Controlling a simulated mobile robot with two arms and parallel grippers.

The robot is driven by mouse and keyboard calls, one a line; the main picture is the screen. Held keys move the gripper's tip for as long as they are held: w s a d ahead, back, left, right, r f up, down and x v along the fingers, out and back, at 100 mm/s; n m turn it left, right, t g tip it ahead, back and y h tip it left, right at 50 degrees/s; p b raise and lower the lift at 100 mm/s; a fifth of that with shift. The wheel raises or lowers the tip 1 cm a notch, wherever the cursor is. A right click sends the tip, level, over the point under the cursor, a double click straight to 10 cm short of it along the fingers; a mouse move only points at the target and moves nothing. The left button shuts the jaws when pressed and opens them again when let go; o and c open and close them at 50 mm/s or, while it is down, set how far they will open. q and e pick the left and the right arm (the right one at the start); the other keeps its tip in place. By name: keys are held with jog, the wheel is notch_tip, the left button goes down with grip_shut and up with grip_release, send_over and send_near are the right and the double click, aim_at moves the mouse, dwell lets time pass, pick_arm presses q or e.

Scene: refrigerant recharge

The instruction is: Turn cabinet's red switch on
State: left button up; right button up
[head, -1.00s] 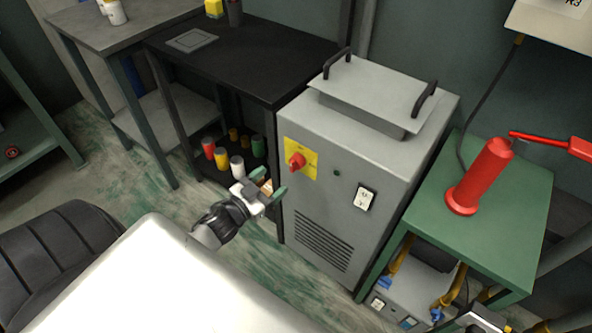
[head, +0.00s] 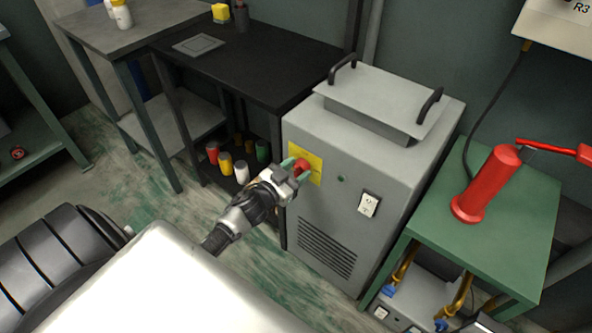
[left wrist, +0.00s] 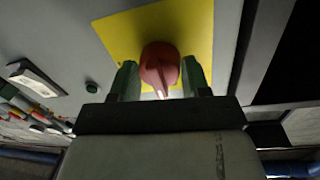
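The grey cabinet (head: 330,215) stands in the middle of the head view. Its red switch (head: 301,166) sits on a yellow plate (head: 316,163) on the front face. My left gripper (head: 297,171) is at the switch. In the left wrist view the red switch (left wrist: 159,67) lies between the two green fingertips of my left gripper (left wrist: 160,80), in front of the yellow plate (left wrist: 125,35). The fingers stand apart on either side of the knob; a narrow gap seems to show at each side. My right gripper is not in view.
A green table (head: 520,215) with a red cylinder (head: 487,184) stands at the right. A black table (head: 270,62) stands at the left, with several coloured cans below.

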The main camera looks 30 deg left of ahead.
pick_arm(q)
jog(key=c, duration=0.4)
